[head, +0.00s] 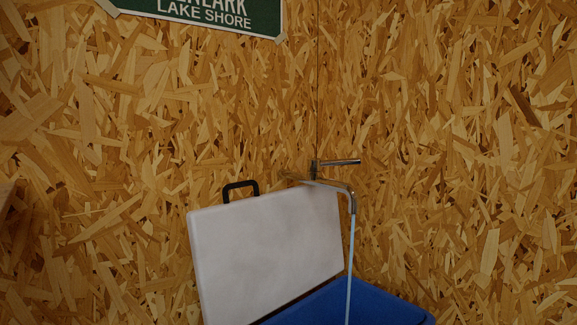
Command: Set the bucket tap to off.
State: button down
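The tap (334,186) is metal, by the chipboard wall right of the picture's middle in the head view. Its thin lever (341,162) points right, above the curved spout. A pale blue stream of water (350,265) runs straight down from the spout's end, so the tap is running. The stream passes in front of a blue box (375,306), and its lower end is cut off by the picture's bottom edge. No bucket can be made out. My gripper is not in view.
The blue box has a raised white lid (262,255) just left of the stream, with a black handle (240,187) on top. A green sign (215,14) is on the wall at top left. Room right of the tap looks clear.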

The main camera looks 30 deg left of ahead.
aim_at(314, 164)
jog(key=u, duration=2.5)
jog(key=k, duration=0.7)
jog(key=z, duration=0.95)
jog(key=i, duration=0.45)
